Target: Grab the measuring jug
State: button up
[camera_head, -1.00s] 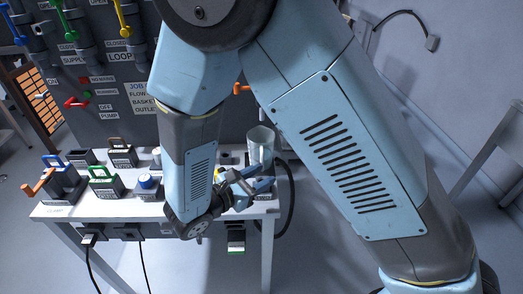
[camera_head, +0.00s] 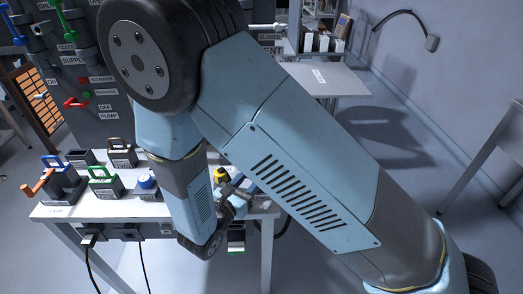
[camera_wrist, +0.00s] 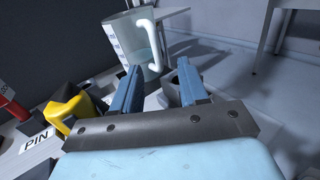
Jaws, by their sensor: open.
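The measuring jug (camera_wrist: 130,45) is clear and upright with marks on its side and a white handle (camera_wrist: 153,48) facing right. It stands beyond my fingertips at the top middle of the wrist view. My gripper (camera_wrist: 159,67) is open and empty, with its two blue-grey fingers pointing toward the jug. The left fingertip overlaps the jug's lower part in the picture; I cannot tell if they touch. In the head view my gripper (camera_head: 236,188) is low over the right end of the bench. There my arm hides the jug.
The white bench (camera_head: 100,209) holds an orange-handled clamp (camera_head: 50,184), a green-handled block (camera_head: 103,180) and a blue-capped item (camera_head: 147,181) to the left. A yellow-and-black object (camera_wrist: 70,108) sits left of my fingers beside a PIN label (camera_wrist: 37,141). A labelled panel (camera_head: 90,130) stands behind.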

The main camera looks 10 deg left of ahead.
jog(key=shift+a+r+x, duration=0.1)
jog(key=shift+a+x, duration=0.05)
jog(key=shift+x, duration=1.3)
jog(key=shift+a+r+x, duration=0.1)
jog(key=shift+r+x, duration=0.05)
jog(key=shift+x, duration=1.35)
jog(key=shift+w, duration=0.1)
jog(key=shift+c, duration=0.2)
grip_shut()
